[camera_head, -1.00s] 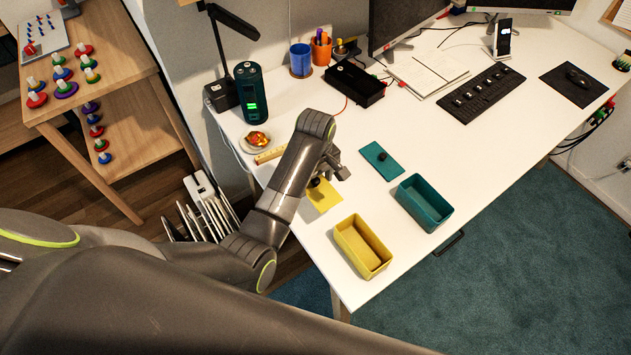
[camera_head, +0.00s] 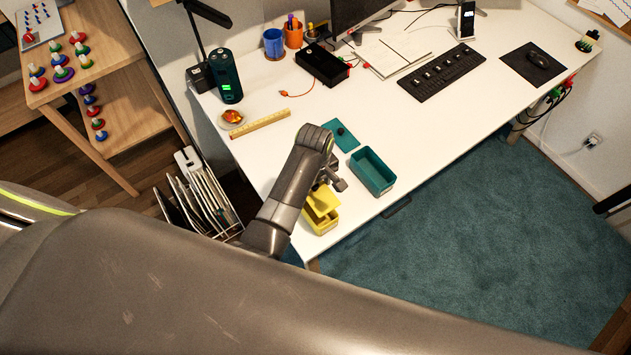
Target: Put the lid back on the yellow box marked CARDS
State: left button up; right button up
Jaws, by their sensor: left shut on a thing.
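The yellow box (camera_head: 322,225) stands at the near edge of the white desk. My left gripper (camera_head: 327,186) is shut on the yellow lid (camera_head: 321,203) and holds it over the box, covering part of the opening. The lid looks tilted against the box; I cannot tell whether they touch. My arm hides part of both, and no CARDS marking is legible. The teal box (camera_head: 372,171) stands open to the right. The teal lid (camera_head: 341,136) with a dark knob lies flat behind, partly hidden by my arm. My right gripper is not in view.
A wooden ruler (camera_head: 260,124) and a small plate (camera_head: 232,118) lie left on the desk (camera_head: 420,125). A black box (camera_head: 322,64), a keyboard (camera_head: 441,72) and a dark green cylinder (camera_head: 228,76) stand farther back. The desk's middle is clear.

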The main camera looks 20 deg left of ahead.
aim_at(315, 198)
pick_arm(q)
jog(key=shift+f+b, duration=0.5)
jog(key=shift+f, duration=0.4)
jog(key=shift+f+b, duration=1.35)
jog(key=shift+f, duration=1.2)
jog(key=shift+f+p, duration=0.1)
jog(key=shift+p, duration=0.2)
jog(key=shift+p, duration=0.3)
jog(key=shift+f, duration=0.2)
jog(key=shift+f+p, duration=0.1)
jog(key=shift+p, duration=0.25)
